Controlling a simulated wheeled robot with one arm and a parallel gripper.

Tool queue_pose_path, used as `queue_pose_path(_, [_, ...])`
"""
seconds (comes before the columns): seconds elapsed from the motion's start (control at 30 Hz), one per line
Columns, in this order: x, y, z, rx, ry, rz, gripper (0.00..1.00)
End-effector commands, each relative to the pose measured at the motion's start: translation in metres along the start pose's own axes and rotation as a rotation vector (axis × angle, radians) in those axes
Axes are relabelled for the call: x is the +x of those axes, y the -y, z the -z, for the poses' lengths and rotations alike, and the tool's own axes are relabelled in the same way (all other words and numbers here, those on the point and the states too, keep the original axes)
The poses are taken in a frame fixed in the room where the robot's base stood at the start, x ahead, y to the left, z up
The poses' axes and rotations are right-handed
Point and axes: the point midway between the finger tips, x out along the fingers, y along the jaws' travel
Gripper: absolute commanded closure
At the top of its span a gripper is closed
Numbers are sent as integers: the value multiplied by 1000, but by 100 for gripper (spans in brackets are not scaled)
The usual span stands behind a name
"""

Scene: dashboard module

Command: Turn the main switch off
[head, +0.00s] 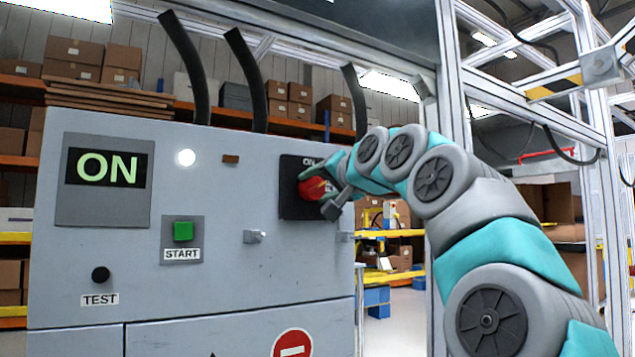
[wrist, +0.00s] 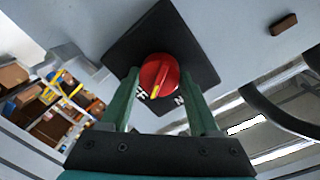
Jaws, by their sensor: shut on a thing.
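The main switch is a red rotary knob (head: 312,189) on a black square plate (head: 291,208) on the right part of the grey panel. My gripper (head: 325,194) reaches it from the right and is shut on the knob. In the wrist view the red knob (wrist: 159,73) sits between the two green fingers of my gripper (wrist: 158,80). Its raised handle is tilted, and its yellow mark points down-left, close to partly hidden white lettering on the black plate (wrist: 141,39). The display (head: 107,168) reads ON.
The panel also carries a lit white lamp (head: 186,158), a green START button (head: 183,231), a black TEST knob (head: 100,274) and a small metal latch (head: 254,237) left of and below the switch. A metal frame post (head: 449,70) stands right of the panel.

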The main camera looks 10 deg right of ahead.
Motion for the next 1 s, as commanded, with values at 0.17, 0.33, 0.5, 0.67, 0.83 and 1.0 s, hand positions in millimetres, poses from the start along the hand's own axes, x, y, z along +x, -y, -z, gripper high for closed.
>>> queue_pose_path(0.17, [-1, 1, 2, 164, 13, 0, 94])
queue_pose_path(0.33, [-1, 1, 3, 304, 20, 4, 94])
queue_pose_path(0.5, [-1, 1, 3, 415, 27, 6, 94])
queue_pose_path(0.67, [0, -1, 1, 488, 34, 6, 94])
queue_pose_path(0.83, [0, -1, 1, 532, 36, 8, 94])
queue_pose_path(1.0, [0, -2, 1, 551, 36, 9, 94])
